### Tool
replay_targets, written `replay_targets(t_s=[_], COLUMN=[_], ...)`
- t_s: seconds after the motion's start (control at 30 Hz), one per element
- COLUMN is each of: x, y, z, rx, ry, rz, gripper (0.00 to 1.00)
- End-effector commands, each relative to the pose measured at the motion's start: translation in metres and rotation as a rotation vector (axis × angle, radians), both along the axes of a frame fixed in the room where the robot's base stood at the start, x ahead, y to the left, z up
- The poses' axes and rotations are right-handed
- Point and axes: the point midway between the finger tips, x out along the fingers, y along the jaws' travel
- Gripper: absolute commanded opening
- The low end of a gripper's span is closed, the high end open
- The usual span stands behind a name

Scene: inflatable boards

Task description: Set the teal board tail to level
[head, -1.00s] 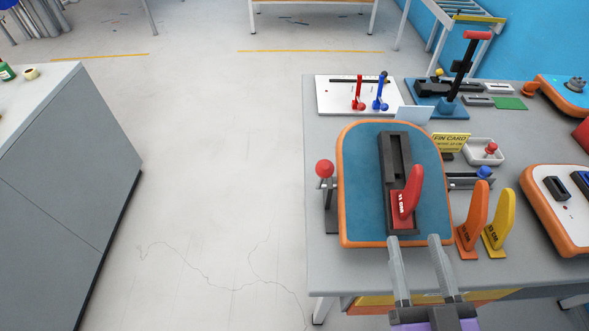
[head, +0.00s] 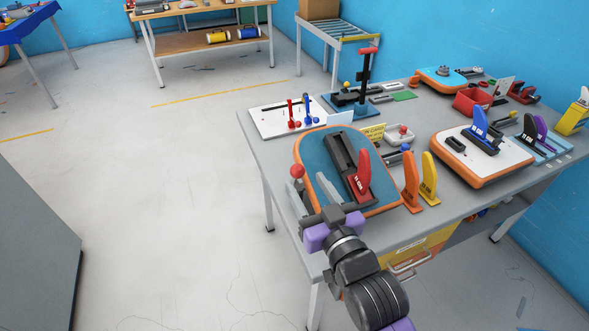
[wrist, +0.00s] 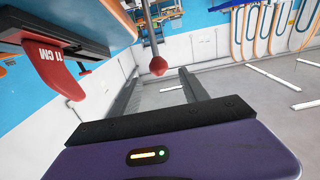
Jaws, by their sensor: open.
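The teal board (head: 318,158) with an orange rim sits at the left front of the grey table, raised above the tabletop. A black box with a red fin (head: 362,172) stands on it; this fin (wrist: 55,62) shows at the upper left of the wrist view. A red ball knob (head: 297,171) on a post stands at the board's left edge; it also shows in the wrist view (wrist: 158,66). My gripper (head: 306,180) is open and empty at the board's front left corner. In the wrist view the knob appears between and beyond my fingertips (wrist: 158,76), with no contact visible.
An orange fin (head: 410,182) and a yellow fin (head: 428,178) stand right of the board. A white board (head: 480,158) lies farther right. A white panel with levers (head: 275,123) is behind. Open floor lies left of the table (head: 258,165).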

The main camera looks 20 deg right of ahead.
Motion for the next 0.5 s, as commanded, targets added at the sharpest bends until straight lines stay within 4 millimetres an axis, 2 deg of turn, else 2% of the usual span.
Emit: replay_targets(t_s=[0.1, 0.3, 0.5], x=[0.020, 0.047, 0.061], y=[0.000, 0.000, 0.000], z=[0.003, 0.002, 0.001], rx=[0.000, 0.000, 0.000], ry=[-0.003, -0.002, -0.002], rz=[0.000, 0.000, 0.000], gripper=[0.52, 0.52, 0.52])
